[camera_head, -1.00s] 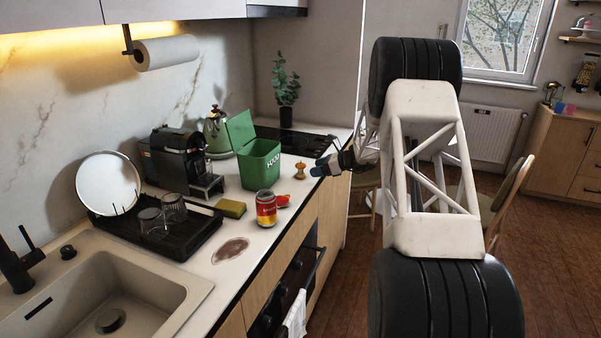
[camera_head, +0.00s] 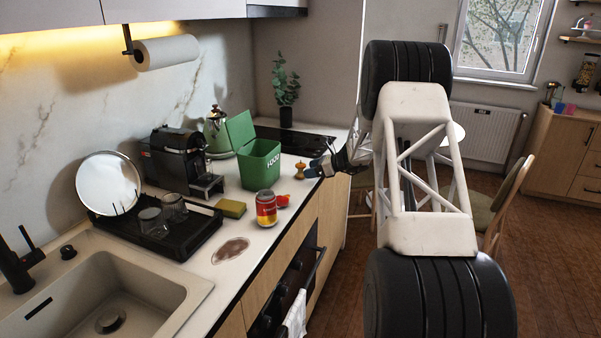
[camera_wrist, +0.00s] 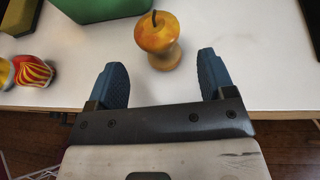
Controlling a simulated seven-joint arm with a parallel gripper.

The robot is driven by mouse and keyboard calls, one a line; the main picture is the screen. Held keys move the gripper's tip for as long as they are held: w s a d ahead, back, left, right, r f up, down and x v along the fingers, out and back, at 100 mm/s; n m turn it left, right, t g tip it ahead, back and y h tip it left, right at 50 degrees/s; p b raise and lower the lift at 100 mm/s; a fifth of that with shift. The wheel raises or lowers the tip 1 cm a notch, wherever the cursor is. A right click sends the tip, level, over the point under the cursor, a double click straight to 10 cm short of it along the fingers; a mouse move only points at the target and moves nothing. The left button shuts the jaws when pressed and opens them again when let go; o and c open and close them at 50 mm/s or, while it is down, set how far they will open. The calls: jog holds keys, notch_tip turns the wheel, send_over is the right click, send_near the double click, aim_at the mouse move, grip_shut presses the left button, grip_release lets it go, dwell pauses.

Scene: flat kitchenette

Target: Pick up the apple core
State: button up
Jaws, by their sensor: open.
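The apple core (camera_head: 300,170) stands upright on the counter near its front edge, right of the green food bin (camera_head: 259,165). In the wrist view the apple core (camera_wrist: 157,40) is yellow-orange with a dark stem and a narrowed waist. My gripper (camera_head: 313,170) is beside it, just to its right in the head view. In the wrist view my gripper (camera_wrist: 160,75) is open, with its two blue fingertips apart. The core lies ahead of the gap between them, and nothing is held. The bin's lid is open.
A red-and-yellow can (camera_head: 266,208) and a small red item (camera_head: 282,200) stand near the counter edge. A yellow-green sponge (camera_head: 231,208), a dish rack (camera_head: 160,235) and a coffee machine (camera_head: 180,160) are left of them. A dark hob (camera_head: 300,140) lies behind.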

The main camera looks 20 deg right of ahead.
aim_at(301, 168)
jog(key=shift+x, duration=2.55)
jog(key=c, duration=1)
jog(key=shift+r, duration=0.15)
jog(key=shift+r, duration=1.6)
jog(key=s+a+r, duration=0.1)
jog(key=s+a, duration=0.3)
jog(key=s, duration=1.1)
jog(key=shift+r, duration=0.25)
jog(key=shift+s, duration=0.2)
